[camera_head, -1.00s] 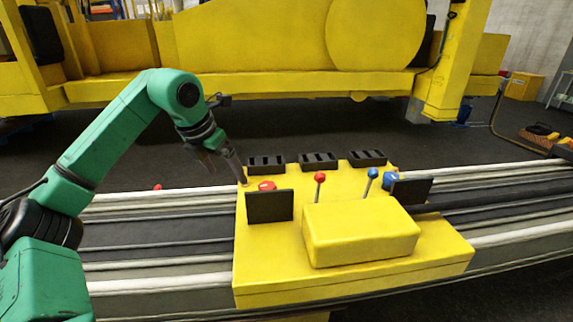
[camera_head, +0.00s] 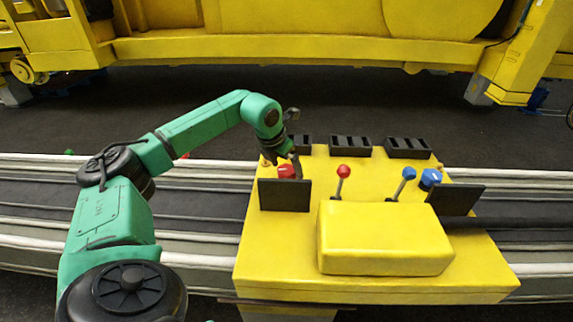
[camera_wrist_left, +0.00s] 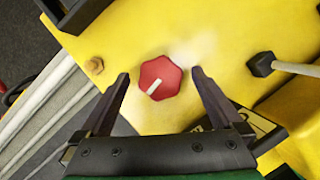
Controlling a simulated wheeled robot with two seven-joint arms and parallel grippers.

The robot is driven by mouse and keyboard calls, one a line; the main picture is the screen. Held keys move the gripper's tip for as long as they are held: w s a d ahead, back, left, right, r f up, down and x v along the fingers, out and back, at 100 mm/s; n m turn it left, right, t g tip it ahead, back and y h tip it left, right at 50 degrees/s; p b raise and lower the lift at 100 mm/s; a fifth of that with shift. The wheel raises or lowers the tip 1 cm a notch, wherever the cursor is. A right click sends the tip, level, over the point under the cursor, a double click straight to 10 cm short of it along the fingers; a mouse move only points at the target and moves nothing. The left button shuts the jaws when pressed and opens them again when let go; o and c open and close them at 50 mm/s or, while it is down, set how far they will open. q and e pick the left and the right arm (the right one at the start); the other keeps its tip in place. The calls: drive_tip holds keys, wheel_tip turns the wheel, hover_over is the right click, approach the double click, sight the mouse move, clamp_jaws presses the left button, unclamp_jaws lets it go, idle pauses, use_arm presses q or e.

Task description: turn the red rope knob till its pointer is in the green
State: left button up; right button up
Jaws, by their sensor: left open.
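The red rope knob (camera_head: 286,171) sits on the yellow console (camera_head: 262,262), behind the left black panel. In the left wrist view the knob (camera_wrist_left: 167,72) is a red, many-sided cap with a white pointer mark (camera_wrist_left: 154,87) toward the lower left. I see no green zone around it. My left gripper (camera_head: 283,164) is at the knob in the head view, partly covering it. In the wrist view its open fingers (camera_wrist_left: 160,75) stand on either side of the knob, with gaps on both sides. I cannot tell the height of the tips. My right gripper is out of view.
The left black panel (camera_head: 284,195) stands upright just in front of the knob. A red-topped lever (camera_head: 343,172), a blue-topped lever (camera_head: 408,174) and a blue knob (camera_head: 431,178) are farther right. A hex bolt (camera_wrist_left: 94,66) sits left of the knob in the wrist view.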

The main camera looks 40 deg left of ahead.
use_arm(q)
drive_tip(key=shift+f, duration=0.15)
drive_tip(key=shift+s, duration=0.15)
drive_tip(key=shift+c, duration=1.2)
drive_tip(key=c, duration=1.1)
drive_tip(key=shift+f+m+h, duration=0.1)
drive_tip(key=shift+m+h, duration=0.2)
drive_tip(key=shift+m, duration=0.3)
drive_tip(key=m+h, duration=0.1)
drive_tip(key=m, duration=0.1)
drive_tip(key=shift+a+m, duration=0.1)
drive_tip(key=shift+m, duration=0.3)
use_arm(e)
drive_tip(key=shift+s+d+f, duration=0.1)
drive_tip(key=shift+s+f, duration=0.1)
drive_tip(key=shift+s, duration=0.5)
